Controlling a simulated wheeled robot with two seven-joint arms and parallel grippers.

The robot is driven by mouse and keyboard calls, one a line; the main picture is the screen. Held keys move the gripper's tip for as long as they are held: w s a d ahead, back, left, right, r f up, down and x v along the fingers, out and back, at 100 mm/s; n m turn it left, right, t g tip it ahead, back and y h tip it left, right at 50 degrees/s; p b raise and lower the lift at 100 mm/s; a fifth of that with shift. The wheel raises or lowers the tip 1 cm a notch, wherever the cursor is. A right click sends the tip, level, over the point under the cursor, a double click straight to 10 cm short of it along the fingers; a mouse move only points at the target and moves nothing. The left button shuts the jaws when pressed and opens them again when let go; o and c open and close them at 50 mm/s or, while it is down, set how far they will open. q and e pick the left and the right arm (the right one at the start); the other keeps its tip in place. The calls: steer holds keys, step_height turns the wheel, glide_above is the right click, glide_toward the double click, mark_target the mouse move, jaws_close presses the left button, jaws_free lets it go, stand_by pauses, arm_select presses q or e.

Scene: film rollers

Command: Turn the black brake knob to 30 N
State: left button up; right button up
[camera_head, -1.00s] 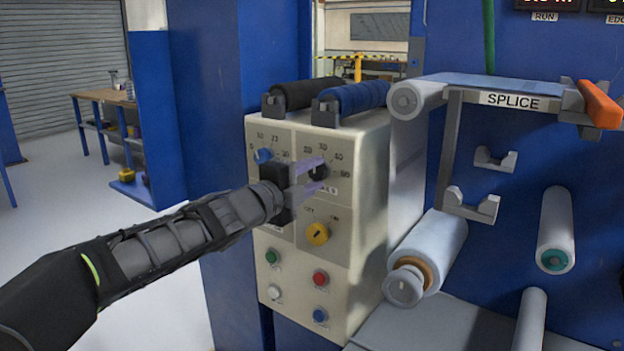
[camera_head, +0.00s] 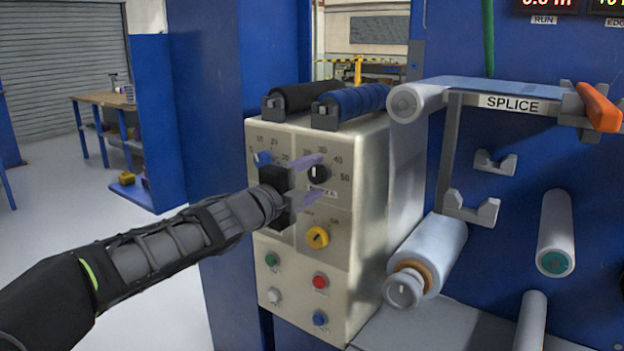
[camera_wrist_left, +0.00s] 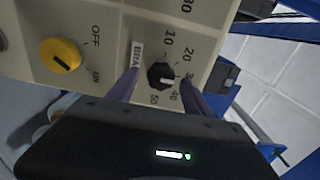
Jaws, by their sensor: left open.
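The black brake knob (camera_head: 318,174) is on the beige control panel (camera_head: 340,260), right of the blue knob (camera_head: 263,158). Its white mark stands about upright in the head view, towards the 30 on its scale. In the left wrist view, the black knob (camera_wrist_left: 160,76) has its mark pointing right, towards figures partly hidden by a finger. My left gripper (camera_head: 312,178) is open, its purple fingers spread above and below the knob. In the wrist view, the open left gripper (camera_wrist_left: 160,92) shows gaps between knob and fingers. My right gripper is not in view.
A yellow switch (camera_head: 317,237) is just below the knob, and several push buttons are lower down. Black (camera_head: 308,94) and blue (camera_head: 352,98) rollers lie on top of the box. A splice table (camera_head: 500,90) and white film rolls are at the right.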

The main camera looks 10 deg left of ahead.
arm_select(q)
steer(key=v, duration=0.7)
steer(key=shift+s+p, duration=0.3)
steer(key=shift+p, duration=0.05)
